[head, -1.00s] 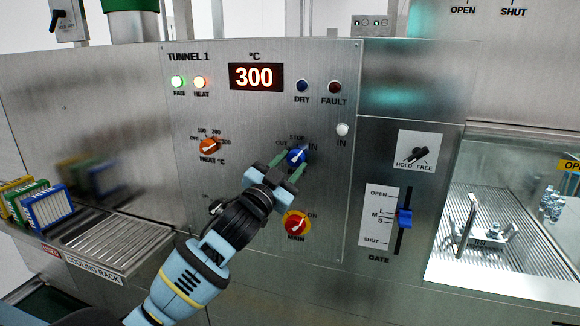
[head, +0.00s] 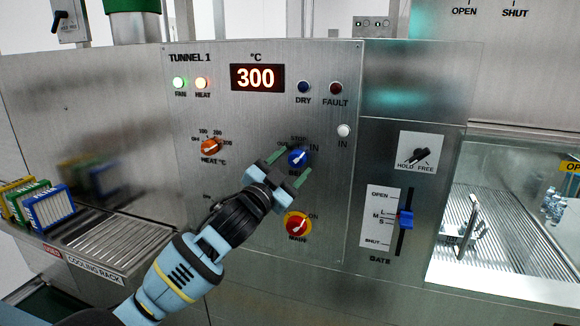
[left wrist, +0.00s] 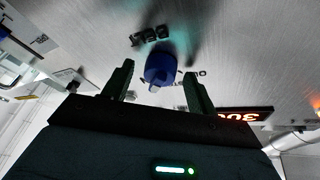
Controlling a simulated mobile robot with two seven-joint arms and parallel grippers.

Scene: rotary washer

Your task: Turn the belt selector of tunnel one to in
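The belt selector is a blue round knob (head: 298,158) with a white pointer mark, on the steel TUNNEL 1 panel. Its labels show STOP above and IN at the upper right; the left label is partly hidden by a finger. The pointer slants up to the right, toward IN. The round IN lamp (head: 343,130) looks white. My left gripper (head: 289,167) is open, its green fingertips spread on either side of the knob. In the left wrist view the knob (left wrist: 160,70) lies beyond the open fingers (left wrist: 158,86), with gaps on both sides. My right gripper is not in view.
The orange heat knob (head: 209,147) is to the left, and the red main switch (head: 297,225) on its yellow plate is below. A blue gate slider (head: 405,220) and a hold/free switch (head: 419,156) are to the right. Colored racks (head: 48,208) stand at far left.

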